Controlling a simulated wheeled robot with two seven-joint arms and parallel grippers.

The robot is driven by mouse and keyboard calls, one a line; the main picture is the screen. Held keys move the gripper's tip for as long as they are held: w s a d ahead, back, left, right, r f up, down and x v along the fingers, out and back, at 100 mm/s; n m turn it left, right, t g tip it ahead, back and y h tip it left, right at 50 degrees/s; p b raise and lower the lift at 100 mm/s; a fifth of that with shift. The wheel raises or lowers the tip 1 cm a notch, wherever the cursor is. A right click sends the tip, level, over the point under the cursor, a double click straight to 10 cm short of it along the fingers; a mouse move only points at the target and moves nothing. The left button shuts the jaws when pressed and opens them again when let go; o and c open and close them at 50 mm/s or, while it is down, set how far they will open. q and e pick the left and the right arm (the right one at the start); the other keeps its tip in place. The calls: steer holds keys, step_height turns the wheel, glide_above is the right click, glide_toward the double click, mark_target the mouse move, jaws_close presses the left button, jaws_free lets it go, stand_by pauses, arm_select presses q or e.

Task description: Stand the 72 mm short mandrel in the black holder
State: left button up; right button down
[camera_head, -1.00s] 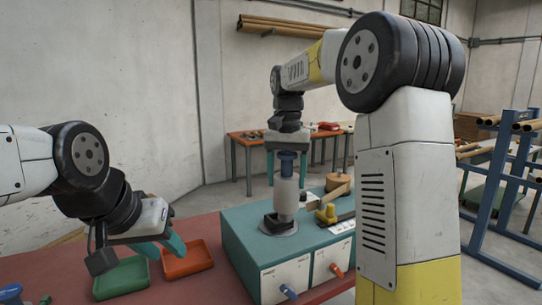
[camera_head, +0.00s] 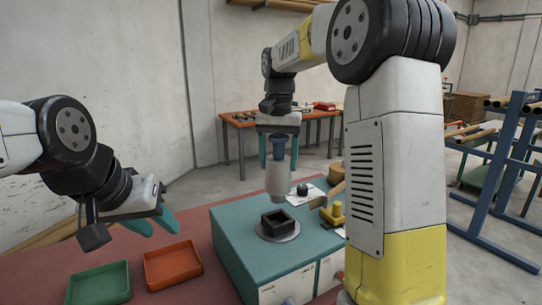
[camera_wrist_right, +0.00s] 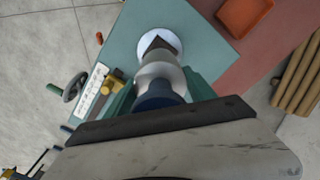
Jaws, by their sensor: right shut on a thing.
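The short mandrel (camera_head: 278,184) is a grey-white cylinder with a blue top. My right gripper (camera_head: 278,164) is shut on it near the blue part and holds it upright. The mandrel also shows in the right wrist view (camera_wrist_right: 163,72). The black holder (camera_head: 278,222) is a square open-topped socket on a round grey plate, on the teal box. In the head view the mandrel's lower end is just above the holder, apart from it. In the right wrist view the mandrel partly covers the holder (camera_wrist_right: 157,42). My left gripper (camera_head: 165,232) is open and empty at the left.
The teal box (camera_head: 232,245) carries a yellow part (camera_head: 334,213) and a black knob to the right of the holder. A green tray (camera_head: 98,284) and an orange tray (camera_head: 172,264) lie on the red table at the left. A blue rack (camera_head: 505,165) stands right.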

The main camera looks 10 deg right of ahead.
mark_target(278, 186)
steer(key=shift+f, duration=4)
steer(key=shift+c, duration=1.2)
jaws_free()
step_height(278, 186, up, 7)
steer(key=shift+r, duration=0.45)
steer(key=shift+s, duration=0.1)
